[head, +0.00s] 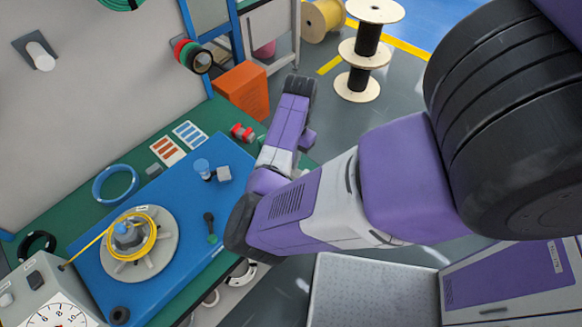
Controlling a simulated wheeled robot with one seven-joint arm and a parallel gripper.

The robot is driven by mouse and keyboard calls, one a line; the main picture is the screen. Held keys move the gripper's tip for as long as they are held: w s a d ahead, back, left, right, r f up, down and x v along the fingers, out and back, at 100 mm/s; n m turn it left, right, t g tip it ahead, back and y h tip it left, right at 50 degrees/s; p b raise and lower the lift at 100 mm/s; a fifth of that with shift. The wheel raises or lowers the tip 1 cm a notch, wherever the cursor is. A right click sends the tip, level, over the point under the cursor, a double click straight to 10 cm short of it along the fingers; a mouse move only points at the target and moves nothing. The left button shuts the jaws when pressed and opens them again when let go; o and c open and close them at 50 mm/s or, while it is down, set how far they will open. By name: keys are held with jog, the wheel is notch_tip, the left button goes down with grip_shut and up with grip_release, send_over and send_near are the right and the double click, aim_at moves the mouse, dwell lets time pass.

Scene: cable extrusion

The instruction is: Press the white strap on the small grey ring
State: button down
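A yellow cable (150,245) lies coiled on a round grey spoked stand (165,264) on the blue mat. A small pale piece (142,209) shows at the coil's far edge; I cannot tell whether it is a white strap. A small dark grey ring (120,315) lies at the mat's near left, close to the picture's bottom; I cannot tell whether it is the task's ring. My purple and white arm reaches from the right, bends above the bench's right edge and points away. My gripper cannot be made out.
The blue mat (182,200) also holds a blue cup (202,168), a grey block (223,173) and a dark-handled tool (210,226). A blue cable ring (115,183) lies behind the stand. A grey dial box (40,280) stands at the left. An orange bin (243,91) stands beyond the bench.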

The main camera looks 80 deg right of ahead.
jog(key=shift+r+p, duration=1.4)
jog(key=shift+r, duration=1.5)
